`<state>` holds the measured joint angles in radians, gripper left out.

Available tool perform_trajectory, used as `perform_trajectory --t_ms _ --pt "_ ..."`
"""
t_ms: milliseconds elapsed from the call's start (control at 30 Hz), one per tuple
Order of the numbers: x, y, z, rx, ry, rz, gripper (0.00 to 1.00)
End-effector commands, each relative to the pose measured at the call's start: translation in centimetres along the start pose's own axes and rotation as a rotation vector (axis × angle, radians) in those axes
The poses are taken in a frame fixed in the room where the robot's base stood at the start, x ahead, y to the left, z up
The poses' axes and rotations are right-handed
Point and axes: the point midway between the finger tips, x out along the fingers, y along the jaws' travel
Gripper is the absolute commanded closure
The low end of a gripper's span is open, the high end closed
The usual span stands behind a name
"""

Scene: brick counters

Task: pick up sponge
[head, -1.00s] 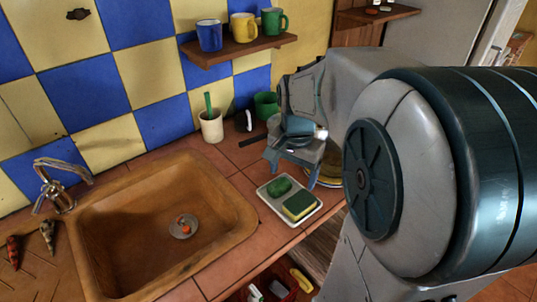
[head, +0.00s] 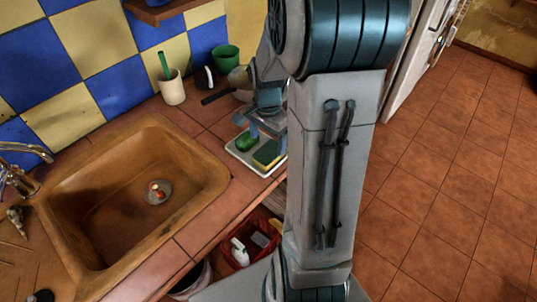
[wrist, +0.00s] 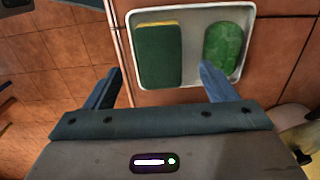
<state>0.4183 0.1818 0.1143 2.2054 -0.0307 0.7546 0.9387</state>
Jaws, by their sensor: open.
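The sponge (head: 267,154), yellow with a dark green scouring side, lies on a white tray (head: 238,155) on the tiled counter. In the wrist view the sponge (wrist: 160,55) shows its dark green face, with a yellow edge, on the left side of the tray (wrist: 192,14). A green soap-like bar (wrist: 229,48) lies beside it on the same tray. My gripper (wrist: 156,82) is open and empty. Its fingers are near the tray's edge, one left of the sponge and the other by the soap. In the head view my gripper (head: 262,125) is over the tray, partly hidden by my arm.
A brown sink (head: 140,190) is left of the tray. A white utensil cup (head: 172,88), a green cup (head: 226,58) and a pan with a dark handle (head: 217,97) stand behind. A red crate (head: 250,250) sits below the counter edge.

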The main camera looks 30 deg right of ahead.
Motion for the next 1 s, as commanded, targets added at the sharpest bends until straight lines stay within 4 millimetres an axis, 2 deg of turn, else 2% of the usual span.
perform_trajectory --t_ms 300,633,800,1000 --pt "4.0 0.1 -0.5 0.0 -0.003 0.003 0.22" --pt "4.6 0.1 -0.5 0.0 -0.001 0.001 0.22" --pt "4.5 0.1 -0.5 0.0 -0.001 0.001 0.69" --pt "4.5 0.1 -0.5 0.0 -0.001 0.001 0.7"
